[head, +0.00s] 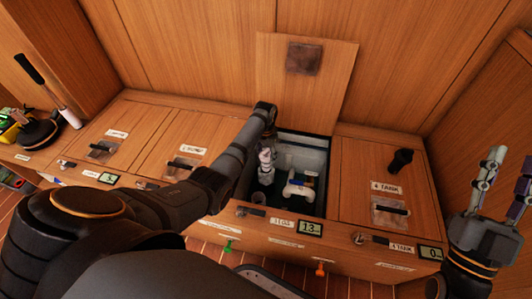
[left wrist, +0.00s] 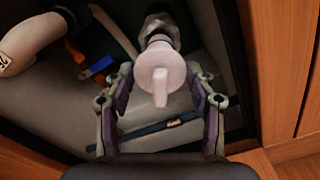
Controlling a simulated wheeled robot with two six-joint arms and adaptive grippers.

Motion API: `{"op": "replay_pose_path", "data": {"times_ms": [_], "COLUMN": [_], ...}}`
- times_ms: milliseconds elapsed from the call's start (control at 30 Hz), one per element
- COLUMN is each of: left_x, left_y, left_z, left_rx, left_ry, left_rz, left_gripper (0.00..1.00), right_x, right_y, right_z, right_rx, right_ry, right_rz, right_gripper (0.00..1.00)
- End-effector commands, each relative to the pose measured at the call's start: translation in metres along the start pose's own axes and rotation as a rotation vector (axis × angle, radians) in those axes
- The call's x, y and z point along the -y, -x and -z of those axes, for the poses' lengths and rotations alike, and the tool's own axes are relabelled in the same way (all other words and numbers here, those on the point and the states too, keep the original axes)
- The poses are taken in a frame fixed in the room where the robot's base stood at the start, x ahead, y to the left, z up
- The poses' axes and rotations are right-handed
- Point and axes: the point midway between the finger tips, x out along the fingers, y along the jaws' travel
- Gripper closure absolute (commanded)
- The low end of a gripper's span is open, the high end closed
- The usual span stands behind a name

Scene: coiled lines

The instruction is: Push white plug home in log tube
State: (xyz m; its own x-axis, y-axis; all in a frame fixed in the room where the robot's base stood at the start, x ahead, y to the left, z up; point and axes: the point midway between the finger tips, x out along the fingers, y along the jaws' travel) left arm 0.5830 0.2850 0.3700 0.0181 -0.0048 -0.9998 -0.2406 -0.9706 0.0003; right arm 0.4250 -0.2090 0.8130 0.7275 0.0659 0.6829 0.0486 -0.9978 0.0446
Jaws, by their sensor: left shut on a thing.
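The white plug (left wrist: 160,78), a pale disc with a raised grip bar, sits between the fingers of my left gripper (left wrist: 161,72) in the left wrist view. That gripper is shut on it. Behind the plug is a grey fitting (left wrist: 158,28), likely the log tube; how deep the plug sits in it is not visible. In the head view my left gripper (head: 266,162) reaches down into the open compartment (head: 318,150), and the plug cannot be made out there. My right gripper (head: 511,168) is open and empty at the right edge.
The compartment's lid (head: 305,85) stands raised at the back. A white curved pipe fitting (head: 299,186) lies inside the compartment, beside my left gripper. Closed wooden lids flank the opening; the right one bears a black knob (head: 400,160). A small display (head: 310,228) is on the front.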

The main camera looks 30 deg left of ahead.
Motion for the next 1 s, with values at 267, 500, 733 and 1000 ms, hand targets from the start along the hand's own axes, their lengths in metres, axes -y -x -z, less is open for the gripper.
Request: {"op": "replay_pose_path", "data": {"times_ms": [267,500,733,1000], "left_x": [-0.0001,-0.0001,0.0000,0.0000], "left_y": [-0.0001,0.0016,0.0001,-0.0001], "left_z": [0.0003,0.0003,0.0002,0.0003], "left_rx": [-0.001,0.000,0.000,-0.001], "left_ry": [0.000,0.000,0.000,0.000], "left_rz": [0.000,0.000,0.000,0.000], "left_gripper": [0.88,0.88,0.88,0.88], "right_x": [0.0000,-0.0002,-0.0003,-0.0003], "right_y": [0.0003,-0.0034,-0.0052,-0.0050], "right_z": [-0.0003,0.0037,0.0056,0.0054], "right_rx": [0.000,0.000,0.000,0.000], "right_ry": [0.000,0.000,0.000,0.000], "right_rz": [0.000,0.000,0.000,0.000], "right_gripper": [0.65,0.65,0.65,0.65]}}
